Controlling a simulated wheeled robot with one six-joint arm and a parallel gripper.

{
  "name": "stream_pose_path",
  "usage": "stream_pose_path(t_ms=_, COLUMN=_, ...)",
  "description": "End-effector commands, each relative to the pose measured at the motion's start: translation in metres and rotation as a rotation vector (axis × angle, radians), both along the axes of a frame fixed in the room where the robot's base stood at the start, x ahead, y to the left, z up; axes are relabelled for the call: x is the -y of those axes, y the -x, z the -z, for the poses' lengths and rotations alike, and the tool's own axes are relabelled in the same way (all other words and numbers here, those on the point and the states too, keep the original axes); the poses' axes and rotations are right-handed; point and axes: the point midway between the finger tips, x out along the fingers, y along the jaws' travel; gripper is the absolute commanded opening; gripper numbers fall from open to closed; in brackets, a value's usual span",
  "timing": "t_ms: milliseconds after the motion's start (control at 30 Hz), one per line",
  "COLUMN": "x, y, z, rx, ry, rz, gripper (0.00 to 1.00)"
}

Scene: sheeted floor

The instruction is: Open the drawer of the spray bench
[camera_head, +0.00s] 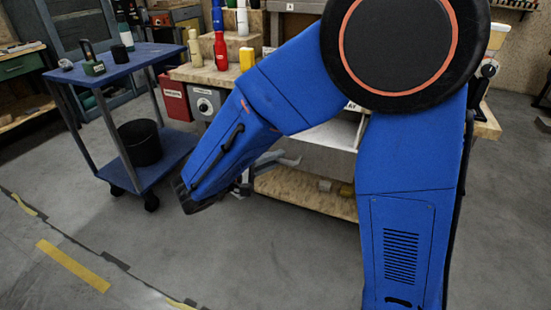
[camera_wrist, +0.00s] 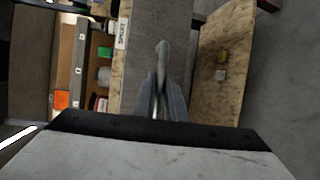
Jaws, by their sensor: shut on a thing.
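The spray bench (camera_head: 300,190) stands at the middle behind my arm, with a wooden lower shelf. A pale panel of its drawer (camera_head: 340,132) shows between my arm links; much of it is hidden, and I cannot tell how far out it stands. In the wrist view, the grey drawer front (camera_wrist: 140,60) fills the middle, with a SPRAY label (camera_wrist: 122,33) at its left side. My gripper (camera_wrist: 162,78) is shut on the grey handle (camera_wrist: 162,50), which sticks up between the fingers. In the head view, the gripper (camera_head: 278,160) shows partly past my forearm.
A blue cart (camera_head: 120,70) with a black bucket (camera_head: 140,142) stands at the left. Bottles (camera_head: 220,50) stand on the bench top. The floor in front is clear.

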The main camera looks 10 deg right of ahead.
Motion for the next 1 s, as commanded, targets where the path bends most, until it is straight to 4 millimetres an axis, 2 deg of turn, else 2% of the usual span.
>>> stream_pose_path(t_ms=33, x=0.0, y=0.0, z=0.0, rx=0.0, ry=-0.001, rz=-0.001, gripper=0.0)
stream_pose_path(t_ms=67, x=0.0, y=0.0, z=0.001, rx=0.0, ry=-0.001, rz=-0.001, gripper=0.15)
stream_pose_path(t_ms=100, x=0.0, y=0.0, z=0.0, rx=0.0, ry=-0.001, rz=-0.001, gripper=0.25)
stream_pose_path(t_ms=133, x=0.0, y=0.0, z=0.0, rx=0.0, ry=-0.001, rz=-0.001, gripper=0.29)
stream_pose_path(t_ms=567, x=-0.007, y=0.003, z=-0.001, rx=0.0, ry=0.0, rz=-0.001, gripper=0.29)
stream_pose_path(t_ms=767, x=-0.03, y=0.017, z=-0.006, rx=0.0, ry=0.0, rz=-0.004, gripper=0.29)
stream_pose_path(t_ms=1000, x=-0.066, y=0.039, z=-0.014, rx=0.0, ry=-0.001, rz=-0.004, gripper=0.29)
